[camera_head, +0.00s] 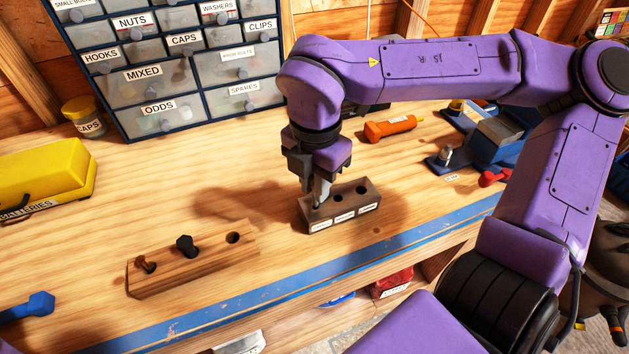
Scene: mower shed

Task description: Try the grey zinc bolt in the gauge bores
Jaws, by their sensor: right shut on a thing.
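The gauge block (341,217) is a dark block with a row of bores on top and white labels on its front. Its middle and right bores look empty. My right gripper (317,202) points down over its left bore, shut on the grey zinc bolt, which is mostly hidden by the fingers. I cannot tell how far the bolt is in the bore. A striped wooden rack (200,267) to the left holds a brown bolt (146,264) and a black bolt (187,245); its right hole is empty. My left gripper is not in view.
A labelled drawer cabinet (150,90) stands behind. A yellow batteries case (45,178) and a yellow caps jar (84,117) are at left, an orange tool (390,128) behind the block. A blue object (27,307) lies front left. The blue-edged bench front is close.

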